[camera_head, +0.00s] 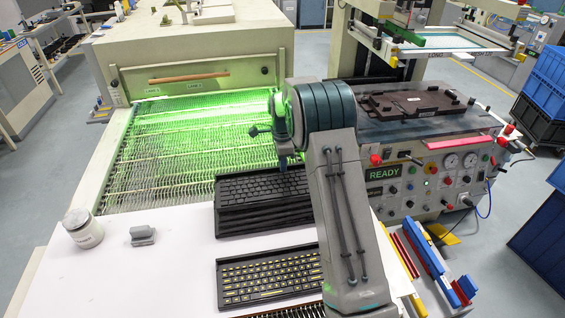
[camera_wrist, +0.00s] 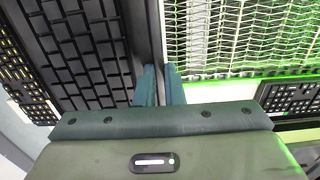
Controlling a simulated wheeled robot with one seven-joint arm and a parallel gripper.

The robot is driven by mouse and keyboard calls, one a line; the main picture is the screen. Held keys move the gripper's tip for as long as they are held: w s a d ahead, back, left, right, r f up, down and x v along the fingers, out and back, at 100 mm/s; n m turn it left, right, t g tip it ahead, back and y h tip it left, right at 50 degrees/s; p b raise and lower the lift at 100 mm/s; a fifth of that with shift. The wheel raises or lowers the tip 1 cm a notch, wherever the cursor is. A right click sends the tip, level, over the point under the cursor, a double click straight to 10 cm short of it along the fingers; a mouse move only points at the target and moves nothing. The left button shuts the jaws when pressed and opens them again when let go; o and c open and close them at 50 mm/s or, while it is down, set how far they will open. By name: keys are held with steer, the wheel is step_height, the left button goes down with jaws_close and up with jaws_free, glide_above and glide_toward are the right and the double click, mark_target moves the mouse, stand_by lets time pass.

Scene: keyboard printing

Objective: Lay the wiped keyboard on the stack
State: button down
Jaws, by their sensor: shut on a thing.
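A black keyboard (camera_head: 262,186) with unmarked dark keys lies level at the top of a dark stack (camera_head: 262,222) on the white table. My gripper (camera_head: 288,165) points down at its far edge. In the wrist view my gripper (camera_wrist: 159,78) is shut on the rim of this keyboard (camera_wrist: 85,55), whose blank keys fill the left part. I cannot tell whether the keyboard rests fully on the stack or hangs just above it. My arm hides the right end of the stack in the head view.
A keyboard with yellow legends (camera_head: 270,278) lies in front of the stack. The green-lit dryer's wire belt (camera_head: 190,145) is behind. A jar (camera_head: 83,229) and a grey block (camera_head: 143,236) stand at left. The printing machine (camera_head: 440,175) reads READY at right.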

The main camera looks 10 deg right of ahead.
steer(key=shift+f, duration=0.15)
steer(key=c, duration=1.5)
jaws_free()
steer(key=shift+o, duration=0.2)
steer(key=shift+r+p, duration=1.95)
steer(key=shift+r, duration=1.55)
